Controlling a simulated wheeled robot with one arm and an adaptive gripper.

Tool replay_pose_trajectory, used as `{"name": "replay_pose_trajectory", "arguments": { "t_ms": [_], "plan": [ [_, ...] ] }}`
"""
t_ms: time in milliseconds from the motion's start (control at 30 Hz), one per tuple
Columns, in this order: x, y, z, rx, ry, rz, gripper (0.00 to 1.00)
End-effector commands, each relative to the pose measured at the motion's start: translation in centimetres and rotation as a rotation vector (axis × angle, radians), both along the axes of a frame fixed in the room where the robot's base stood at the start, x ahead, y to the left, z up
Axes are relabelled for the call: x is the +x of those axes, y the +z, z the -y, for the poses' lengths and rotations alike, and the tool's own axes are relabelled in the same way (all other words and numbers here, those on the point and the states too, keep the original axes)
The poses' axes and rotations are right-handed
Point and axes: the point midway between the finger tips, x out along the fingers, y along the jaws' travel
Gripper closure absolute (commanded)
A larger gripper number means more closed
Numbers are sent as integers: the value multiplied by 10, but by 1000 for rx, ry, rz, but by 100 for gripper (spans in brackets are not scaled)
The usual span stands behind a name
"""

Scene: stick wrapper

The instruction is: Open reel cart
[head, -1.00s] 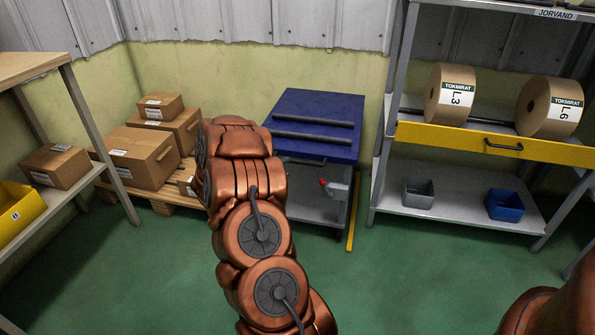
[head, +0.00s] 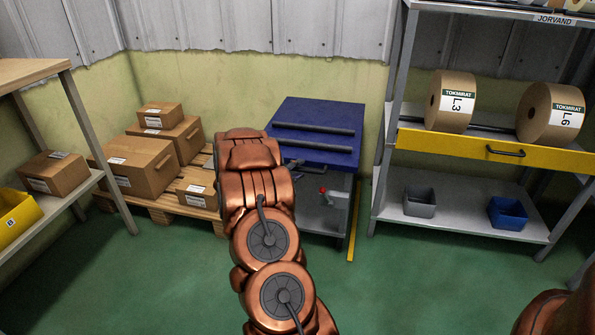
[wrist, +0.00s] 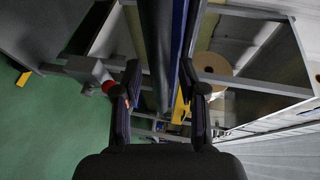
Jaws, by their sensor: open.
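The reel cart is most likely the grey cart with a blue top (head: 345,115) by the back wall in the head view. Two dark bars (head: 318,129) run across its top, and a red knob (head: 322,190) shows on its front. In the wrist view my gripper (wrist: 160,105) is open. A dark bar (wrist: 158,45) and a blue edge (wrist: 179,25) run between and beyond its fingers; I cannot tell whether they touch. The red knob (wrist: 108,87) is left of the fingers.
Cardboard boxes (head: 135,166) sit on a wooden pallet (head: 160,211) at left. A rack with a yellow drawer front (head: 460,145) and large reels (head: 455,100) stands at right. A bench (head: 35,70) is at far left. The green floor in front is clear.

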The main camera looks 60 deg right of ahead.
Motion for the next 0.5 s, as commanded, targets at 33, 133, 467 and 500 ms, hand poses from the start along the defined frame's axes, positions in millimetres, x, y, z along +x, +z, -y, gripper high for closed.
{"name": "replay_pose_trajectory", "arguments": {
  "t_ms": [33, 133, 467, 500],
  "plan": [
    [0, 0, 0, 0, 0, 0, 59],
    [0, 0, 0, 0, 0, 0, 60],
    [0, 0, 0, 1, 1, 0, 94],
    [0, 0, 0, 1, 1, 0, 98]
  ]
}}
